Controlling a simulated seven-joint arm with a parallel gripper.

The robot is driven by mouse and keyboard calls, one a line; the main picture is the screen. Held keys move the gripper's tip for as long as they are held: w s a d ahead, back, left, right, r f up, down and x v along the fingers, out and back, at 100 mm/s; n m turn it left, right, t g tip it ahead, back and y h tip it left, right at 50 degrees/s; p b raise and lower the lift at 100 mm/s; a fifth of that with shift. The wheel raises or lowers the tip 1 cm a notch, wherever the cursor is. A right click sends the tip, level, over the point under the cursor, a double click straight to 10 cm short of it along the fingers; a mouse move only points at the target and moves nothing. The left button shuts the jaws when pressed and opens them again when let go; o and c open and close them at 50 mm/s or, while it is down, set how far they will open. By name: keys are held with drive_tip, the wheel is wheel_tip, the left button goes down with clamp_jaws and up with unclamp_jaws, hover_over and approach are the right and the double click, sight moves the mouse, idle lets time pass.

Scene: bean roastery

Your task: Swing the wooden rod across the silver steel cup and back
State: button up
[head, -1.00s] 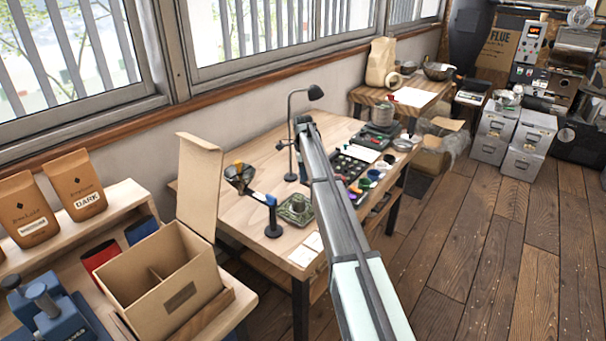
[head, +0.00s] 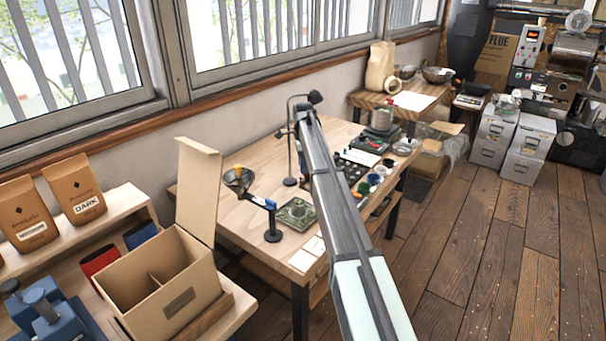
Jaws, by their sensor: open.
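My arm rises from the bottom of the head view over the workbench (head: 262,222). My gripper is not visible; the arm's far end is hidden behind its own link. A silver metal vessel (head: 382,119) stands on a dark device towards the back right of the bench. I cannot tell whether it is the steel cup. I cannot make out the wooden rod; my arm covers the middle of the bench.
A black lamp (head: 290,150) stands behind my arm. Small coloured cups (head: 363,188) sit near the right edge. An open cardboard box (head: 165,280) stands front left.

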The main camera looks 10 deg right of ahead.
wheel_tip(320, 180, up, 8)
drive_tip(key=shift+f, duration=0.25)
